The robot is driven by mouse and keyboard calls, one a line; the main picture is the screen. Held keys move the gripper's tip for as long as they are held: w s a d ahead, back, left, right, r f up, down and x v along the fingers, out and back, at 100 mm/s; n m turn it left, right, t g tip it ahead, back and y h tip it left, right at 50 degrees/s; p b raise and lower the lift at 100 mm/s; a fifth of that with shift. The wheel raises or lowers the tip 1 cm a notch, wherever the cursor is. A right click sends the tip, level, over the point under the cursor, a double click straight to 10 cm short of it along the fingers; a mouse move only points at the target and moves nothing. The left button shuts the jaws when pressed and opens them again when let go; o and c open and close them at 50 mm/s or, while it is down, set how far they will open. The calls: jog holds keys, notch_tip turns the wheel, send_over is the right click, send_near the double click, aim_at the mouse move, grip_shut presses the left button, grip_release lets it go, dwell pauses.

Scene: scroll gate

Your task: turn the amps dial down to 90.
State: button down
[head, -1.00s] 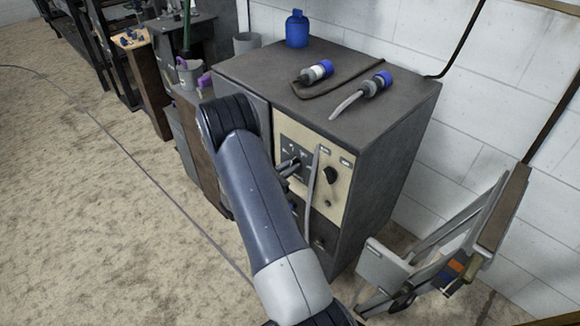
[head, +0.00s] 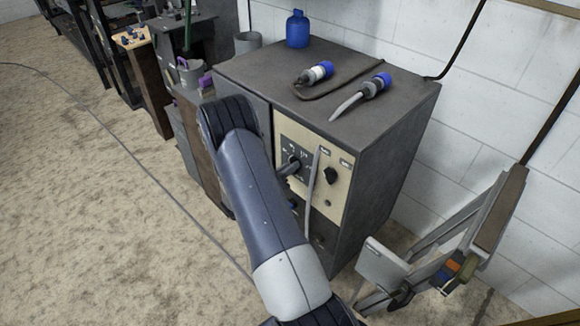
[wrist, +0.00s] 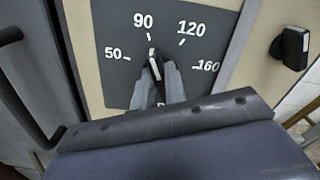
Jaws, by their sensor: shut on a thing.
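The amps dial's dark knob (wrist: 152,62) sits on a grey scale plate (wrist: 110,70) marked 50, 90, 120 and 160 in the wrist view. Its pale pointer tip is directed up, close to the 90 tick. My gripper (wrist: 157,72) is shut on the knob, a finger on either side, hiding its lower part. In the head view, my gripper (head: 289,168) reaches the plate on the cabinet's cream panel (head: 336,207), and the scale is too small to read.
A second black knob (head: 331,176) is right of the dial, and a grey strip hangs between them. A cabinet door handle (wrist: 12,36) is at the left. Blue-capped connectors (head: 315,73) lie on the cabinet top. A folded grey frame (head: 385,265) stands at the right.

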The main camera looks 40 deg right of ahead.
dwell(0.3)
jog(key=c, duration=1.5)
grip_release()
jog(key=shift+o, duration=0.2)
jog(key=a, duration=1.1)
jog(key=shift+s, duration=0.45)
jog(key=shift+d, duration=0.2)
jog(key=d, duration=1)
jog(key=shift+w+d, duration=0.3)
jog(key=shift+w, duration=0.15)
